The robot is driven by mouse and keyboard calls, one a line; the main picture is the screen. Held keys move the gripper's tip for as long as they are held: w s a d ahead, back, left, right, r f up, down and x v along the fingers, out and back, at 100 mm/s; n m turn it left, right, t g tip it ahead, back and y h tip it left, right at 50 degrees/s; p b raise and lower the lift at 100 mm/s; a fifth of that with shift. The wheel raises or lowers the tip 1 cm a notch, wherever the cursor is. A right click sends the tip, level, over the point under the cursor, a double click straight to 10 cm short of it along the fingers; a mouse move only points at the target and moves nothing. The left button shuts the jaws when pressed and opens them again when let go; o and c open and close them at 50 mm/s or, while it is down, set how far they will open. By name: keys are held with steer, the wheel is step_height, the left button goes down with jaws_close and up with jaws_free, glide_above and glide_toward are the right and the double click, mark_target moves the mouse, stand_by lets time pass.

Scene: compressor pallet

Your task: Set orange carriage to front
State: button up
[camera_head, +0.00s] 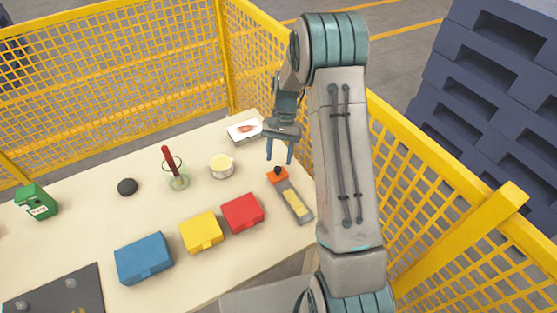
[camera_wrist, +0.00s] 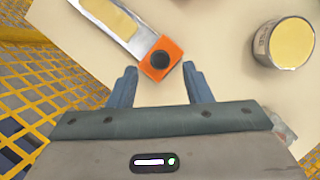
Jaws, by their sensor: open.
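The orange carriage (camera_head: 277,175) with a dark round knob sits at the far end of a grey slide rail (camera_head: 298,207) with a yellow strip, on the table's right side. In the wrist view the orange carriage (camera_wrist: 161,58) lies just beyond and between my fingertips, and the rail (camera_wrist: 105,20) runs off to the upper left. My gripper (camera_head: 279,158) is open and empty, above the table just behind the carriage; its two blue fingers also show in the wrist view (camera_wrist: 160,80). I cannot tell its exact height above the knob.
Red (camera_head: 242,213), yellow (camera_head: 201,232) and blue (camera_head: 144,258) boxes stand left of the rail. A yellow-topped tin (camera_head: 221,166), a glass with a red stick (camera_head: 175,175) and a white tray (camera_head: 244,131) stand behind. Yellow mesh fencing (camera_head: 420,190) borders the table closely at right.

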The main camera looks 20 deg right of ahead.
mark_target(278, 173)
steer(key=shift+x, duration=1.45)
